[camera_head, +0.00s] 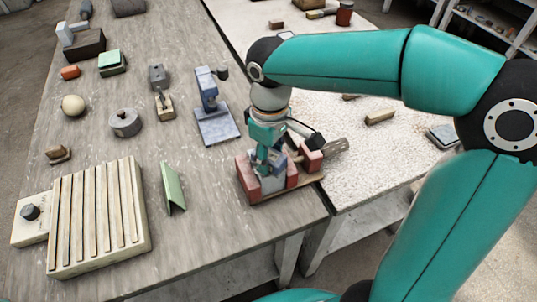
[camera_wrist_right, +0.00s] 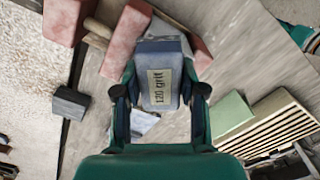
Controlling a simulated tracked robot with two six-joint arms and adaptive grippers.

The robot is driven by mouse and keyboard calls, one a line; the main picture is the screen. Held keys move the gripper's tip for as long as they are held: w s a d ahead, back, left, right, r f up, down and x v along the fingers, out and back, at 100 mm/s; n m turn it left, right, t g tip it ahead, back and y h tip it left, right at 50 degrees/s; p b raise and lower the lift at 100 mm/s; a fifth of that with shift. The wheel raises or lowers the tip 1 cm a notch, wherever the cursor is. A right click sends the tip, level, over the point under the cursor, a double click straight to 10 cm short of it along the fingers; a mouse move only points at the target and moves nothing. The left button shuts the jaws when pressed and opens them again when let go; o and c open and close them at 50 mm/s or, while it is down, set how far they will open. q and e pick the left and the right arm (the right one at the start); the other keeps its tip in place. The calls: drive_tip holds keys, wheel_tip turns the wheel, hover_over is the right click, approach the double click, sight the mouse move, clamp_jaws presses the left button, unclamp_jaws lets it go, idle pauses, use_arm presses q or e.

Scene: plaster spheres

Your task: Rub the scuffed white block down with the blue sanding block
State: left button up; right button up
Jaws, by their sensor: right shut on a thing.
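My right gripper (camera_head: 273,165) is shut on the blue sanding block (camera_wrist_right: 160,80), whose pale label reads "120 grit" in the right wrist view. It is over a vise with red jaws (camera_head: 246,181) near the front right of the grey table. A pale block, seemingly the scuffed white block (camera_head: 271,185), sits between the jaws. It shows partly behind the sanding block in the right wrist view (camera_wrist_right: 164,26). I cannot tell whether the two blocks touch; scuff marks are not clear. My left gripper is not in view.
A blue-grey stand (camera_head: 217,128) is behind the vise. A green angled piece (camera_head: 174,187) and a slatted board (camera_head: 140,215) lie to its left. A grey ring (camera_head: 125,123) and a pale ball (camera_head: 73,105) are farther left. A speckled table (camera_head: 400,150) adjoins on the right.

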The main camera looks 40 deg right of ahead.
drive_tip(key=shift+f, duration=0.25)
idle(0.3)
drive_tip(key=shift+s+d+r, duration=0.1)
drive_tip(key=shift+s+d, duration=0.15)
drive_tip(key=shift+s, duration=0.25)
drive_tip(key=shift+s+d+b, duration=0.15)
drive_tip(key=shift+s+b, duration=0.2)
drive_tip(key=shift+s, duration=0.15)
drive_tip(key=shift+w+a+p, duration=0.3)
drive_tip(key=shift+w+p, duration=0.05)
drive_tip(key=shift+w, duration=0.5)
drive_tip(key=shift+w+a+p, duration=0.3)
drive_tip(key=shift+w+p, duration=0.05)
drive_tip(key=shift+w, duration=0.45)
drive_tip(key=shift+w+a, duration=0.15)
drive_tip(key=shift+w, duration=0.1)
